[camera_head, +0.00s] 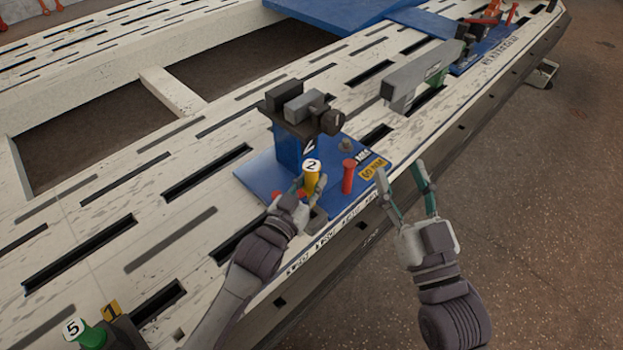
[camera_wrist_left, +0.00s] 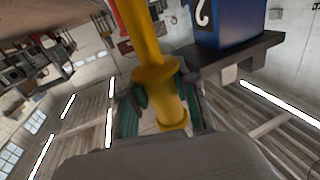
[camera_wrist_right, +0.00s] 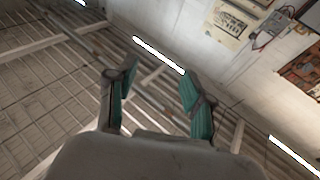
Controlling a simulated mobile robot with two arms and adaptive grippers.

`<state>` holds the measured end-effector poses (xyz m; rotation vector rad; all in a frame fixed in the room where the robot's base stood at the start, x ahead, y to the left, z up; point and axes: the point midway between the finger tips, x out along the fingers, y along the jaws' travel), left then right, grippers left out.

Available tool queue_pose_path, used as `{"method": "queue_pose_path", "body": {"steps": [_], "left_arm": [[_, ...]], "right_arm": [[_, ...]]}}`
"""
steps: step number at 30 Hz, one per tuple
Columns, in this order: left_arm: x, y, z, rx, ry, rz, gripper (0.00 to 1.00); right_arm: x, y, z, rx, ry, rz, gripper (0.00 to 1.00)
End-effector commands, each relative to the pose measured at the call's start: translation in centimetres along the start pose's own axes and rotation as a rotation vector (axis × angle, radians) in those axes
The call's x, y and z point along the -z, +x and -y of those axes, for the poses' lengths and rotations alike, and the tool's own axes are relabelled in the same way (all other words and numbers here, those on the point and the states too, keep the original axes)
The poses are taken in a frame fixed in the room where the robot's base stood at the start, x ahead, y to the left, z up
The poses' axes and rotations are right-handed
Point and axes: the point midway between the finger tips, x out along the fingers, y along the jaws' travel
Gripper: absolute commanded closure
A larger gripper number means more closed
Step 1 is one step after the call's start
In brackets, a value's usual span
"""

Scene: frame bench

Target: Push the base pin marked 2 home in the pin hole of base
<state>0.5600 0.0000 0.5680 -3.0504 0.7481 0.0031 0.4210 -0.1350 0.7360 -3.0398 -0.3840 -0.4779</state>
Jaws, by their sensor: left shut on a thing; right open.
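The yellow base pin with a white cap marked 2 (camera_head: 312,175) stands roughly upright at the front of the blue base (camera_head: 262,178). My left gripper (camera_head: 304,192) is shut on this pin. In the left wrist view the yellow pin (camera_wrist_left: 154,75) shows a wide collar, with the green finger pads on either side below it. The pin hole and how deep the pin sits are hidden by the gripper. My right gripper (camera_head: 406,194) is open and empty, right of the base and beyond the bench edge; its spread fingers show in the right wrist view (camera_wrist_right: 155,95).
A red pin (camera_head: 348,176) stands on the base just right of the yellow pin. A blue post with a dark clamp head (camera_head: 300,110) rises behind. A grey-green arm (camera_head: 420,75) stands further right. A green pin marked 5 (camera_head: 88,334) is at lower left.

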Motion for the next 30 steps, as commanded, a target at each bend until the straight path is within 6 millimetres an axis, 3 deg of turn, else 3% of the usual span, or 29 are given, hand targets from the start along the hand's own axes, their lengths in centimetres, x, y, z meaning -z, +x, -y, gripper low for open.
{"method": "queue_pose_path", "body": {"steps": [15, 30], "left_arm": [[-2.0, 0.0, 0.0, 0.0, 0.0, -0.003, 1.0], [-2.3, 0.0, 0.0, 0.0, 0.0, -0.003, 1.0]], "right_arm": [[4.7, -0.6, 0.6, 0.014, 0.012, -0.29, 0.48], [5.7, -0.9, 0.7, 0.016, 0.014, -0.348, 0.48]]}}
